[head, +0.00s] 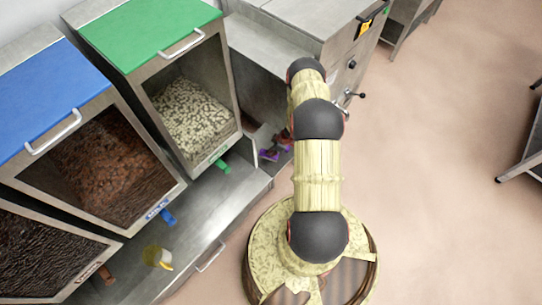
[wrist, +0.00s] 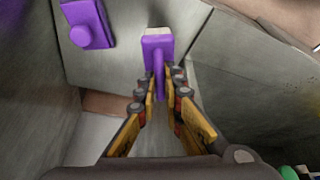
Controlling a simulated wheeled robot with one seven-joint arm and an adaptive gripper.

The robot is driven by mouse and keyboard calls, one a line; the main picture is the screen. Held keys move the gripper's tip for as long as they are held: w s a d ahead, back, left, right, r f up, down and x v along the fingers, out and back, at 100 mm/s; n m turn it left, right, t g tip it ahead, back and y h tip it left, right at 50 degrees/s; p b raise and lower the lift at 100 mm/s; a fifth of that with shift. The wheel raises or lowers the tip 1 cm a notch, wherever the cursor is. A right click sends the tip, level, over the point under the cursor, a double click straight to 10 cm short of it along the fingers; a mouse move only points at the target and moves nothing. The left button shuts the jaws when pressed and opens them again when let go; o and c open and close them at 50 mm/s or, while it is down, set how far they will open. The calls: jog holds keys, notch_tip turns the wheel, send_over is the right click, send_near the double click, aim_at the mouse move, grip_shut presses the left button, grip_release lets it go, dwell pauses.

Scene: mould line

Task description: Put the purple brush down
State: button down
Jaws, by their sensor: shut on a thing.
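The purple brush (wrist: 158,45) is in my gripper (wrist: 160,88) in the wrist view. Its handle is between the two fingers, and its purple head with a pale bristle edge points away from me. The fingers are shut on the handle. Grey metal surfaces lie behind the brush; I cannot tell whether it touches them. In the head view my gripper (head: 282,144) is partly hidden beside my arm, low between the green-lidded bin and the steel machine. Purple shows there, but I cannot tell which piece is the brush.
A second purple block with a round knob (wrist: 88,28) is at upper left in the wrist view. Green-lidded (head: 148,32) and blue-lidded (head: 45,90) bins stand left. A steel machine (head: 300,22) stands behind.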

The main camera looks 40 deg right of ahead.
jog(key=shift+w+d+f+b, duration=0.15)
jog(key=shift+w+d+f, duration=0.1)
jog(key=shift+f, duration=0.15)
jog(key=shift+w+d+f+b, duration=0.15)
jog(key=shift+w+f, duration=0.1)
jog(key=shift+f, duration=0.1)
jog(key=shift+f+b, duration=0.55)
jog(key=shift+f, duration=0.9)
jog(key=shift+f, duration=0.1)
jog(key=c, duration=2)
grip_release()
jog(key=shift+o, duration=0.4)
jog(key=p+v, duration=0.4)
jog(key=v, duration=0.8)
jog(key=shift+p, duration=0.4)
